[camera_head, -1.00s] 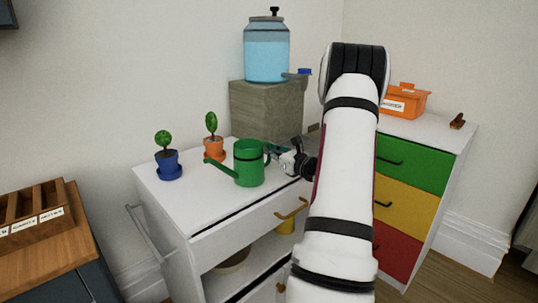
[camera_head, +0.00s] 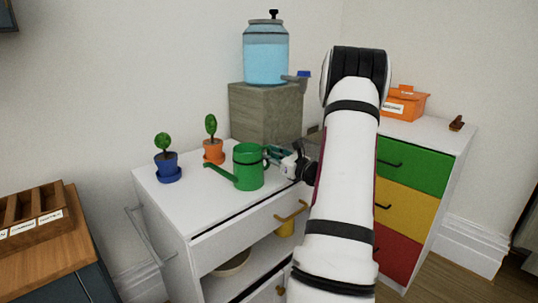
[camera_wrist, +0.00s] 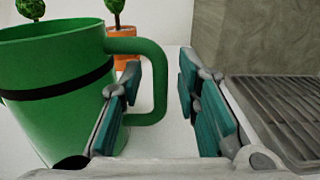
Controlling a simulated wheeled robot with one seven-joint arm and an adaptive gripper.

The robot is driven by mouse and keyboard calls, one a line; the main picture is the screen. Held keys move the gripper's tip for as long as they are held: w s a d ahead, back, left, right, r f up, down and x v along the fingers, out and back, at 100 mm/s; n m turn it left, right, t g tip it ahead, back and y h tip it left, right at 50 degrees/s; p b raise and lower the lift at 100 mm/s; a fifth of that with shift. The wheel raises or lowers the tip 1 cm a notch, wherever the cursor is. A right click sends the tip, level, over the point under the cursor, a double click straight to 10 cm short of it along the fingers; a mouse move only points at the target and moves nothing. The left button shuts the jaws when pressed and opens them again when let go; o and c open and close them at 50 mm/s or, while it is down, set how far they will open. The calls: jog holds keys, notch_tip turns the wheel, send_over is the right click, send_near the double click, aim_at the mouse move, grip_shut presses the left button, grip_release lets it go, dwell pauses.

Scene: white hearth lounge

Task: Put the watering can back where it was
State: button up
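The green watering can (camera_head: 248,167) with a dark band stands upright on the white cabinet top (camera_head: 205,205). Its spout points left and its handle right, toward my gripper. My gripper (camera_head: 274,156) is at the handle side. In the wrist view the can body (camera_wrist: 55,95) fills the left, and the handle (camera_wrist: 155,85) lies between the two teal fingers of my gripper (camera_wrist: 160,110). The left finger overlaps the handle's opening and the right finger is outside it. The fingers are apart, with a visible gap between handle and right finger.
A blue potted plant (camera_head: 167,165) and an orange one (camera_head: 213,150) stand left of and behind the can. A water dispenser (camera_head: 266,55) sits on a stone block (camera_head: 265,112) behind. A drip grille (camera_wrist: 285,115) lies close to the right finger.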

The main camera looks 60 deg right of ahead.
jog(key=p+v, duration=0.1)
jog(key=v, duration=1)
jog(key=shift+s+a, duration=0.1)
jog(key=shift+s, duration=0.1)
